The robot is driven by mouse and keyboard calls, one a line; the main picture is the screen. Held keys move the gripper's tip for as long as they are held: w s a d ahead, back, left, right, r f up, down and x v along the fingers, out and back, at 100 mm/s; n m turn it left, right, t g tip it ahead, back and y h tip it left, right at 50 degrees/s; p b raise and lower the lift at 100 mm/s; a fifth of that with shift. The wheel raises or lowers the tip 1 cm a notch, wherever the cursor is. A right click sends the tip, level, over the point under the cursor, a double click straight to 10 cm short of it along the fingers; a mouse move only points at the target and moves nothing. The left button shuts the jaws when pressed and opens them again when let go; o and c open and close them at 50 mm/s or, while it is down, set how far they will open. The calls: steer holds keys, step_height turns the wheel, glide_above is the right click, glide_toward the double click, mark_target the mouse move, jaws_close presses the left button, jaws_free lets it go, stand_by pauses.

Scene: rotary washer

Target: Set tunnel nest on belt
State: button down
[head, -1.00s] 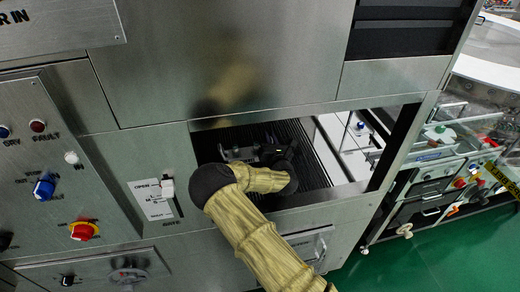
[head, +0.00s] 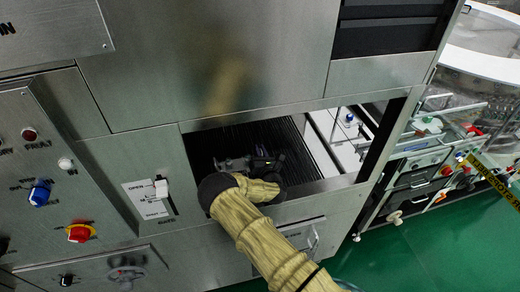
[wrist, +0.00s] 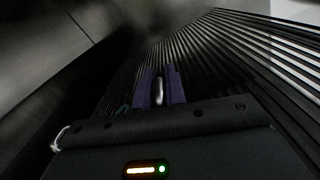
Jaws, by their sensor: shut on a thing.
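My gripper (wrist: 160,90) has two purple fingers in the wrist view. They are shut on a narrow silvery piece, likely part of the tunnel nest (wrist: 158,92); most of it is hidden. In the head view my arm reaches through the machine's opening, and a grey metal piece (head: 233,164) shows at my gripper, partly hidden by my wrist. The belt (head: 285,133) is a dark ribbed surface inside the opening. Its slats (wrist: 240,65) run away from me in the wrist view. I cannot tell whether the held piece touches the belt.
Steel walls frame the opening, with a lower sill (head: 330,183) close to my arm. A slide switch panel (head: 150,198) and a control panel with blue (head: 40,193) and red-yellow (head: 81,233) knobs are at the left. A white surface (head: 345,145) lies beyond the belt at the right.

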steer(key=shift+f, duration=0.15)
steer(key=c, duration=1.5)
jaws_free()
steer(key=shift+o, duration=0.2)
steer(key=shift+r, duration=0.2)
steer(key=b+v, duration=0.4)
steer(key=v, duration=0.7)
steer(key=shift+s+f, duration=0.1)
steer(key=shift+s, duration=0.1)
steer(key=shift+s+d, duration=0.15)
steer(key=shift+s, duration=0.15)
